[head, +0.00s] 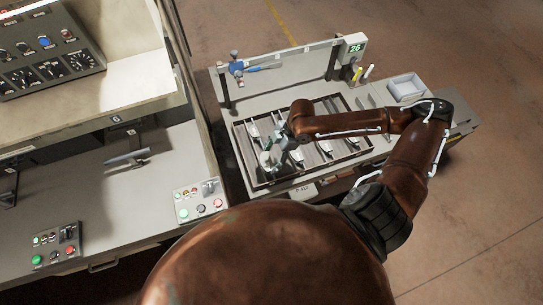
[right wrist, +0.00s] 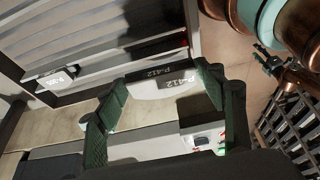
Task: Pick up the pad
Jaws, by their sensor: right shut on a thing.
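My right gripper (head: 274,158) is over the left part of a dark tray (head: 262,184) on the bench. In the right wrist view its dark fingers (right wrist: 165,78) are shut on a pale, curved pad (right wrist: 165,90) marked P412. The pad's dark edge carries the same mark. Whether the pad touches the tray I cannot tell. Several other pale pads (head: 326,148) lie in the tray's slots.
A low back panel (head: 300,66) with a blue tool (head: 262,68) and a green 26 display (head: 356,48) stands behind the tray. A pale bin (head: 405,87) is at the bench's right. A machine with control boxes (head: 199,200) stands left, across a gap.

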